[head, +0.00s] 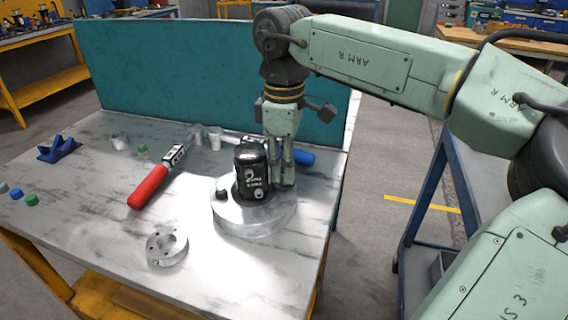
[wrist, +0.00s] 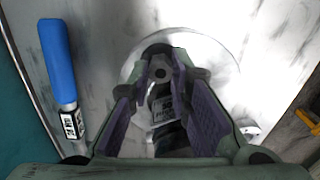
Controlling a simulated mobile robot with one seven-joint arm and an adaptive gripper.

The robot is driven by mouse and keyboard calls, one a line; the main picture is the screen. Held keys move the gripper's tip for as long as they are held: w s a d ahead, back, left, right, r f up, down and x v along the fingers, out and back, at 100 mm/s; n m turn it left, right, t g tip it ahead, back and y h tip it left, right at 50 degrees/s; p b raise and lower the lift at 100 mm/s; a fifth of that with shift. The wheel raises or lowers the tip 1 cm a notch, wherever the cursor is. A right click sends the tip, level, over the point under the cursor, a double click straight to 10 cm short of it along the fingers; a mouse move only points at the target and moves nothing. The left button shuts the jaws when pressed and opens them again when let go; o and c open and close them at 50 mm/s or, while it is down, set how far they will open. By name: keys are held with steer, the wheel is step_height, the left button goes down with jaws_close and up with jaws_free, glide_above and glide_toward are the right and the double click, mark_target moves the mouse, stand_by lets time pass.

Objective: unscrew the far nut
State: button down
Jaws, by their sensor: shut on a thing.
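The black hydraulic motor (head: 251,172) stands upright on a round metal base (head: 245,222) on the table. My gripper (head: 283,184) points down just behind and to the right of the motor, with its fingertips low by the base. In the wrist view the far nut (wrist: 160,71), dark and hexagonal, sits between the tips of my gripper (wrist: 161,72), which is shut on it. The motor (wrist: 164,108) shows between the purple finger pads there. Another dark nut (head: 221,194) shows at the left side of the motor. The far nut is hidden in the head view.
A red-handled tool (head: 149,187) lies left of the motor, and a blue-handled tool (head: 300,157) lies behind it. A metal ring flange (head: 157,250) is at the front. A teal panel (head: 180,65) stands behind.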

steer(key=n+p, duration=0.1)
steer(key=n, duration=0.3)
steer(key=shift+r, duration=0.1)
steer(key=shift+n, duration=0.8)
steer(key=n+p, duration=0.1)
steer(key=n, duration=0.3)
steer(key=shift+s+a+n, duration=0.1)
steer(key=shift+n, duration=0.2)
steer(key=c, duration=1.7)
jaws_free()
